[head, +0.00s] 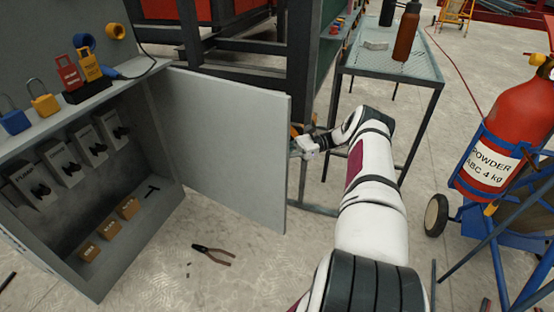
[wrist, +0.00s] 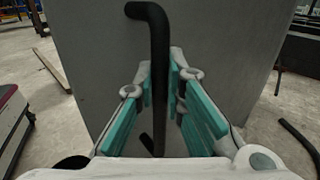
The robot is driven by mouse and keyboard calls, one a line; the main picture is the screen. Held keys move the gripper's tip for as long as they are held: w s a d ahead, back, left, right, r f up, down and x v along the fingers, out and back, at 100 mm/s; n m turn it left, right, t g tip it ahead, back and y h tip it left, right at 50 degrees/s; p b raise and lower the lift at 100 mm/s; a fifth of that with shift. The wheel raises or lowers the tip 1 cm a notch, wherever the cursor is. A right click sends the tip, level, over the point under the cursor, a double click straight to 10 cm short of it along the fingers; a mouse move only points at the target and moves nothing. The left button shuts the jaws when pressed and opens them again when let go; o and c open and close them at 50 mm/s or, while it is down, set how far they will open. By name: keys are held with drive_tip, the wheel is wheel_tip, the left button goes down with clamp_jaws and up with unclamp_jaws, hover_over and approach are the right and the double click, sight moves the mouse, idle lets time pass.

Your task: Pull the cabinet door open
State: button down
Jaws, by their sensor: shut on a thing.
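The grey cabinet (head: 100,255) stands at the left in the head view, and its interior with switches and small boxes is visible. Its door (head: 228,140) is swung well open to the right. In the wrist view the outer face of the door (wrist: 225,50) fills the middle, with a black bar handle (wrist: 157,60) standing upright on it. My gripper (wrist: 163,105) has its teal-padded fingers on either side of the handle and is shut on it. In the head view my gripper (head: 300,146) is at the door's far side, partly hidden by the door edge.
Padlocks (head: 68,72) sit on the cabinet top. Pliers (head: 213,254) lie on the floor below the door. A metal table (head: 425,70) with a brown bottle (head: 406,32) stands behind my arm. A red extinguisher (head: 505,130) on a blue cart is at the right.

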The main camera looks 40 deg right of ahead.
drive_tip(key=shift+s+d+f, duration=0.1)
drive_tip(key=shift+s+d, duration=0.05)
drive_tip(key=shift+d, duration=0.05)
drive_tip(key=c, duration=1.7)
unclamp_jaws()
drive_tip(key=shift+o, duration=0.2)
